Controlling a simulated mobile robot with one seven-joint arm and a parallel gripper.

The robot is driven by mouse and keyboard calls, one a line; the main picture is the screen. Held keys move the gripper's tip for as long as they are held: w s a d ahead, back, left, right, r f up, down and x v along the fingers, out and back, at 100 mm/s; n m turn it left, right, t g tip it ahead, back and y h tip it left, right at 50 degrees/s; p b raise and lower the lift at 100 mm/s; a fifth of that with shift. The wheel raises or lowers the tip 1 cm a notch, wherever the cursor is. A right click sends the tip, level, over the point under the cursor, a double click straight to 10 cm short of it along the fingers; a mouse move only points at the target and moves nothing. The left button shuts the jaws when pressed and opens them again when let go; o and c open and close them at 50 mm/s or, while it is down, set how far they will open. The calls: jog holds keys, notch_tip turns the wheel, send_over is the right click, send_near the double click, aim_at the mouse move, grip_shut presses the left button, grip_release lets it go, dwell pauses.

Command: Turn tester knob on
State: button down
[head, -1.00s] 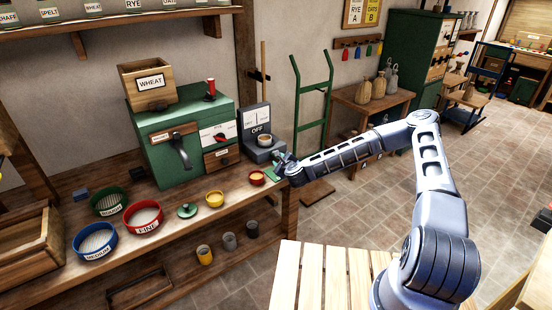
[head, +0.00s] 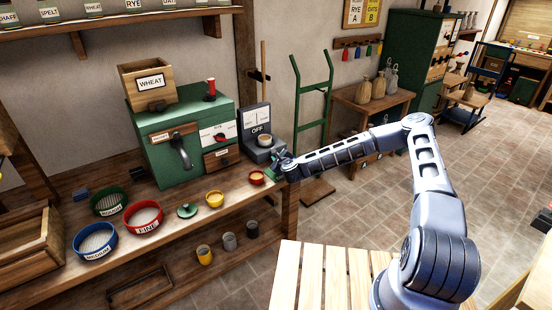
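The tester (head: 252,122), a dark grey device with a screen reading OFF, stands upright at the right end of the workbench. A small light cup (head: 264,140) sits on its base. I cannot make out the tester's knob; it may be hidden by my gripper or too small to see. My gripper (head: 277,160) is at the front right of the tester's base, close to it. Its fingers are small and dark, so I cannot tell whether they are open or shut, or whether they touch the tester.
A green mill (head: 158,128) with a WHEAT hopper stands left of the tester. A green hand truck (head: 322,130) stands to the right.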

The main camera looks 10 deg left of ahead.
jog(key=m+g, duration=0.1)
jog(key=m+g+y, duration=0.1)
jog(key=m, duration=0.1)
jog(key=shift+w+d+r, duration=0.2)
jog(key=c, duration=1.4)
grip_release()
jog(key=shift+c, duration=0.2)
jog(key=v, duration=1)
jog(key=shift+s+d+r, duration=0.15)
jog(key=shift+s+d, duration=0.1)
jog(key=shift+d, duration=0.05)
